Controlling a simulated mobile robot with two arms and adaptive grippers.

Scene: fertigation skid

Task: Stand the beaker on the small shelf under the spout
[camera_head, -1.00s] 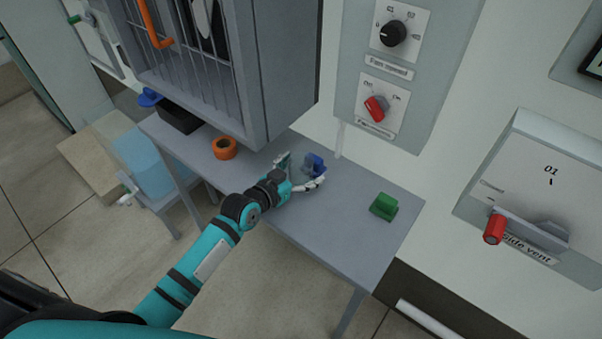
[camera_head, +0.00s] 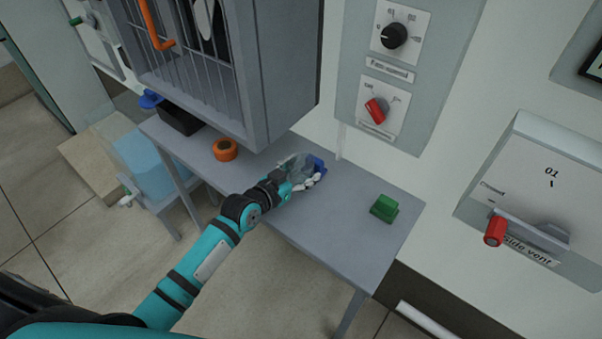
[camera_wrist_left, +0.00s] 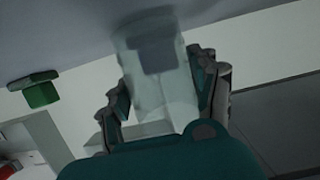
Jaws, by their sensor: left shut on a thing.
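The clear, see-through beaker (camera_head: 297,162) is at my left gripper (camera_head: 302,174), above the grey bench near the wall. In the left wrist view the beaker (camera_wrist_left: 158,75) lies between the two fingers of the left gripper (camera_wrist_left: 165,85), which are shut on it. Its far end points at the bench top, and a dark block shows through its wall. In the head view a small blue object (camera_head: 319,165) is just beyond the beaker. At the left is a clear tank of blue liquid (camera_head: 152,160) with a small tap (camera_head: 127,197). I cannot clearly make out the small shelf. My right gripper is out of view.
The grey bench (camera_head: 330,225) carries an orange ring (camera_head: 225,149), a black box (camera_head: 181,118) and a green block (camera_head: 384,208). A barred grey cabinet (camera_head: 285,75) overhangs its back. The bench between gripper and green block is clear. Red-handled side vent (camera_head: 494,230) is right.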

